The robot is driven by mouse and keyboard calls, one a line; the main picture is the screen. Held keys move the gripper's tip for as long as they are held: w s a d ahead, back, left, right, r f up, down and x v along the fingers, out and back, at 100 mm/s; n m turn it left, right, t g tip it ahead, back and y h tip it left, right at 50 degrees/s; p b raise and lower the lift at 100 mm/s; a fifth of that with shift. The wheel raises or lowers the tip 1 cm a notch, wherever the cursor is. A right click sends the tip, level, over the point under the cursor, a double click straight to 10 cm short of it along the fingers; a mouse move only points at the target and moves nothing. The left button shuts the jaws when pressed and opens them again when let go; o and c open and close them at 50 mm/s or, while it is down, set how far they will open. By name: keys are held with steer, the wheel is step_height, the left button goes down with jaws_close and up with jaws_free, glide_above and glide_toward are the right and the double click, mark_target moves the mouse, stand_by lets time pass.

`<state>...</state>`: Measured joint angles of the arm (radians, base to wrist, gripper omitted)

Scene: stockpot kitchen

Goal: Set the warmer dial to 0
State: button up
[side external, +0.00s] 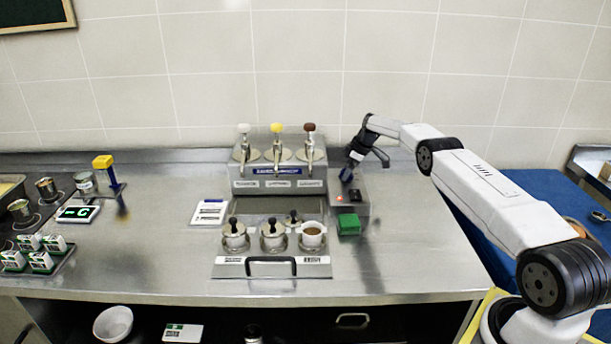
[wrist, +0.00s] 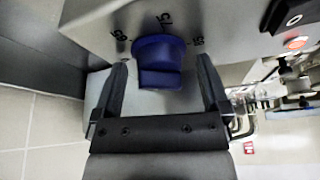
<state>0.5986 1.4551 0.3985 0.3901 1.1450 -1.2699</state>
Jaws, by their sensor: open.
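The warmer dial (wrist: 160,52) is a blue knob with a raised grip, on the grey warmer face in the wrist view. Printed numbers show around its far side, one reading 75 at the top; the others are tilted and small. I cannot tell which mark the dial is set to. My gripper (wrist: 165,88) is open, with one black finger on each side of the dial and gaps between. In the side external view, my gripper (side external: 368,157) is at the warmer box (side external: 361,208), and the dial is small and partly covered there.
A black switch (wrist: 288,14) and a lit red lamp (wrist: 298,43) sit on the warmer beside the dial. A green block (side external: 349,224) is at the warmer's front. The three-tap dispenser (side external: 278,170) stands close on the left, with lidded pots (side external: 272,236) before it.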

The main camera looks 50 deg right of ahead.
steer(key=shift+r, duration=0.15)
steer(key=v, duration=0.7)
steer(key=shift+r, duration=0.25)
steer(key=shift+s+m, duration=0.1)
steer(key=shift+m, duration=0.2)
